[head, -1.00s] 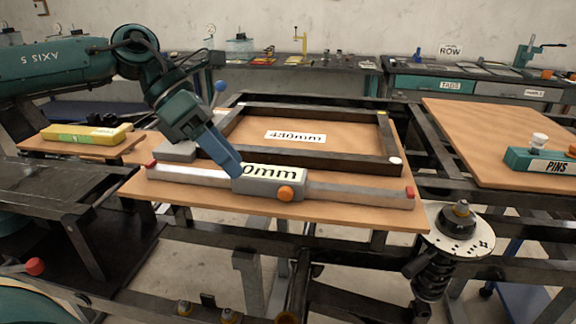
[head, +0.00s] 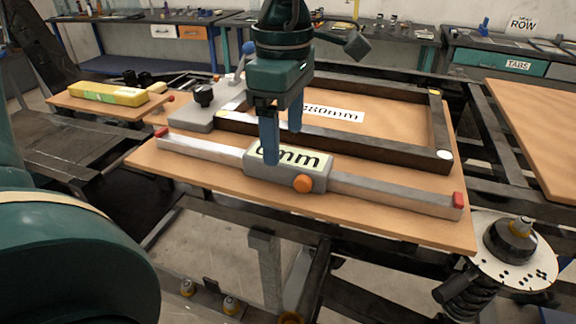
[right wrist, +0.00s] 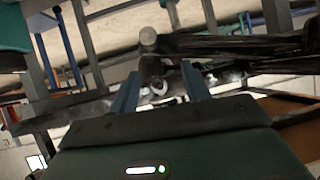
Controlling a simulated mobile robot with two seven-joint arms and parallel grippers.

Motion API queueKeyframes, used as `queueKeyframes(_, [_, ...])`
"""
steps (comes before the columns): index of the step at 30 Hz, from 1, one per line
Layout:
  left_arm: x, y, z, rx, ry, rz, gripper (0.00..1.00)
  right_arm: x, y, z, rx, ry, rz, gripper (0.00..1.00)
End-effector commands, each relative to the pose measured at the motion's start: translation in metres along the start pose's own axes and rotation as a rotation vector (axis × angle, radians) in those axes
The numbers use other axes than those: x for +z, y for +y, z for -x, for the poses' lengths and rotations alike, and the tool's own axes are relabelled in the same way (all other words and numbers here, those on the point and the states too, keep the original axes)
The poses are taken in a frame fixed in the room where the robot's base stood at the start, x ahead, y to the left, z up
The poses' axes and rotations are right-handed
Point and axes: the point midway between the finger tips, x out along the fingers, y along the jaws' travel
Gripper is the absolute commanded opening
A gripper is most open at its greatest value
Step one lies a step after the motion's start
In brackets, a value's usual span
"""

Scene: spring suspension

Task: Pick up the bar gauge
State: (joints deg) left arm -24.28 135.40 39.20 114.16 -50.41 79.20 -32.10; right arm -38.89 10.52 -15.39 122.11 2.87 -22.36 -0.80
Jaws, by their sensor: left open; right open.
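The bar gauge (head: 390,193) is a long grey metal bar with red end caps. It lies along the front of a wooden board. Its middle block carries an orange knob and a label of which "mm" shows. My left gripper (head: 282,145) is open and points down over the block. One blue finger hangs in front of the label and hides part of it; the other is farther back. I cannot tell whether either finger touches the gauge. In the right wrist view, my right gripper (right wrist: 160,88) is open, its blue fingers apart, with nothing clearly held.
A dark rectangular frame (head: 330,138) with a "480mm"-like label inside it lies behind the gauge. A grey block with a black knob (head: 203,95) sits at its left corner. A yellow box (head: 108,93) lies on the left board. A spring strut (head: 508,245) stands at the right.

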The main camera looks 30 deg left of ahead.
Motion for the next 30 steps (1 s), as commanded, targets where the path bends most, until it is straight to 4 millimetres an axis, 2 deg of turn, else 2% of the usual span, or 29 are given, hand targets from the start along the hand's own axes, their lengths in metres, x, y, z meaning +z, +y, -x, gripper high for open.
queueKeyframes(11, [0.003,0.004,-0.048,-0.004,0.000,0.002,0.71,-0.008,0.003,0.001,0.011,0.004,0.010,0.47])
queueKeyframes(20, [0.004,0.004,-0.052,0.000,-0.002,0.002,0.71,-0.007,0.003,0.001,0.011,0.002,0.012,0.47])
queueKeyframes(30, [0.003,0.004,-0.052,0.000,-0.001,0.002,0.43,-0.005,0.003,0.001,0.008,0.000,0.018,0.47])
